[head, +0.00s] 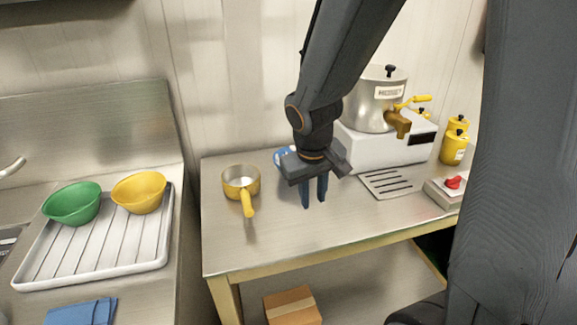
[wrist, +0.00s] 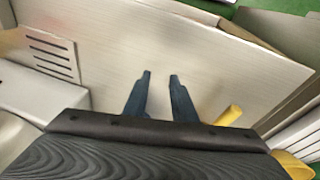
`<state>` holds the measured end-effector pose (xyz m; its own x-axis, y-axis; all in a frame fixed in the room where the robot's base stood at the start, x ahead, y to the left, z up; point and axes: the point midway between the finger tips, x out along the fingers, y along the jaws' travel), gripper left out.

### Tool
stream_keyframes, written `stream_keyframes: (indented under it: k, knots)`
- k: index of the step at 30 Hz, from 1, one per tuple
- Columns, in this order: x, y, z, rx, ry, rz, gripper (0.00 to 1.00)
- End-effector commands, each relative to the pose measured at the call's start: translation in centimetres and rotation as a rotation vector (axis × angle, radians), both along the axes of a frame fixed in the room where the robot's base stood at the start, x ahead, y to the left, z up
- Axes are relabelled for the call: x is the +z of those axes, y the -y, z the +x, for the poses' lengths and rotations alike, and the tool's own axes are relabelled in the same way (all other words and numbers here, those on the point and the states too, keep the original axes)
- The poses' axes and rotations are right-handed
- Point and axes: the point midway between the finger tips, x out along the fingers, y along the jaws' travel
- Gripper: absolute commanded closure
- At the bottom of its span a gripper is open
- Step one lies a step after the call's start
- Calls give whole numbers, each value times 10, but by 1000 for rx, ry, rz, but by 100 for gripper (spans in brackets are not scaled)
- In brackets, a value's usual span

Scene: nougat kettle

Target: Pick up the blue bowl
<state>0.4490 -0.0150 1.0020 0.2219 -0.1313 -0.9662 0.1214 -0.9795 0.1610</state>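My gripper (head: 314,203) hangs over the middle of the steel table, pointing down, with its two fingers apart. In the wrist view the gripper (wrist: 159,76) is open, with only bare tabletop between the fingertips. A blue patch with white marks (head: 283,155) shows just behind and left of my gripper in the head view. The gripper and arm hide most of it, and I cannot tell whether it is the blue bowl. No blue bowl shows clearly in either view.
A green bowl (head: 72,204) and yellow bowl (head: 139,192) sit on the white ribbed tray (head: 92,266). A yellow-handled pan (head: 241,181) stands left of my gripper. The kettle (head: 374,107) and red-knobbed box (head: 449,190) are right. The table's front (head: 330,228) is clear.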

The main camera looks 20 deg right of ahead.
Motion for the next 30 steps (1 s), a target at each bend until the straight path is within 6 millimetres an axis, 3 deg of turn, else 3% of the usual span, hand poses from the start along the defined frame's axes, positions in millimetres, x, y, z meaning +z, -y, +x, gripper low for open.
stream_keyframes:
  k: [1, 6, 12, 17, 30]
  knots:
    - [1, -5, 25, 50, 29, -37, 76]
    - [11, -22, 98, 188, 135, -140, 76]
    - [20, -39, 148, 282, 219, -201, 76]
    - [16, -40, 162, 302, 238, -214, 76]
    - [-24, -33, 181, 301, 236, -213, 76]
